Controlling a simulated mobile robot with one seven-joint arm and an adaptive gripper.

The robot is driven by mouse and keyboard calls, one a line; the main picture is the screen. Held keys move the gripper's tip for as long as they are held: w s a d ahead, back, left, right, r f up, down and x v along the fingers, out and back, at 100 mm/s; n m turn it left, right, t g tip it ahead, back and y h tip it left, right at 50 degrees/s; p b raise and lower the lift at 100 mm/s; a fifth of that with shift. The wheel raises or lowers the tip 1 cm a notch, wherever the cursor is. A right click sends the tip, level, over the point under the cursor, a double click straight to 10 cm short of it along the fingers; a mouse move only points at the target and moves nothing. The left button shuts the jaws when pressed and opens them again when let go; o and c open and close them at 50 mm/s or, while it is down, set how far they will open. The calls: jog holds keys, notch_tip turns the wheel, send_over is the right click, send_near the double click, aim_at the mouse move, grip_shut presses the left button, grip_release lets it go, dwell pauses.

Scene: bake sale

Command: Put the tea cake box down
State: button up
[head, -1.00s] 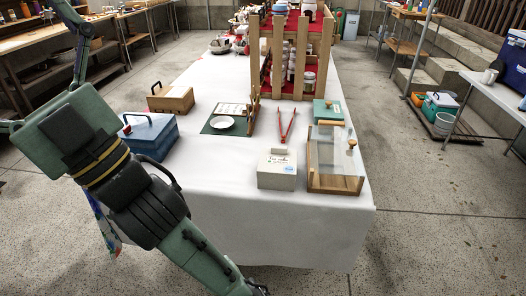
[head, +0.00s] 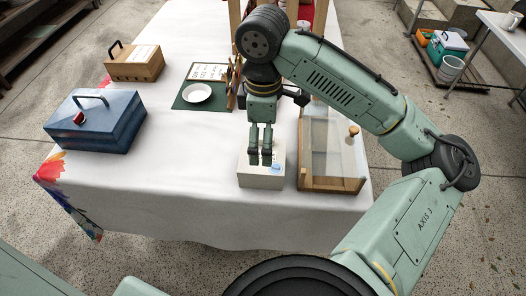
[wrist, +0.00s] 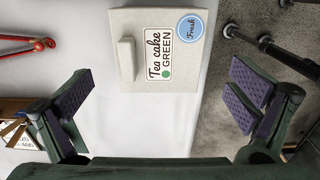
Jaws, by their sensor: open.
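The tea cake box (head: 262,178) is a white box standing on the white-clothed table near its front edge. In the wrist view its lid (wrist: 130,75) shows a raised bar handle, a "Tea cake GREEN" label and a blue "Fresh" sticker. My gripper (head: 260,160) is over the box in the head view and hides part of its top. In the wrist view my gripper (wrist: 160,105) is open, its fingers wide apart with nothing between their tips. The box lies ahead of the fingers there, and I cannot tell the exact gap.
A clear-lidded wooden case (head: 328,150) stands close to the right of the box. A blue box (head: 95,122), a wooden box (head: 133,64) and a green mat (head: 185,98) with a white plate (head: 197,92) are to the left. Red tongs (wrist: 30,45) lie nearby. The front-left cloth is clear.

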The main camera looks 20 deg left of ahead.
notch_tip(320, 180, down, 4)
jog(key=shift+s+f, duration=0.15)
jog(key=shift+f, duration=0.05)
jog(key=shift+a+f+p, duration=0.15)
jog(key=shift+f+p, duration=0.55)
jog(key=shift+f, duration=1.95)
jog(key=shift+c, duration=0.6)
jog(key=c, duration=0.7)
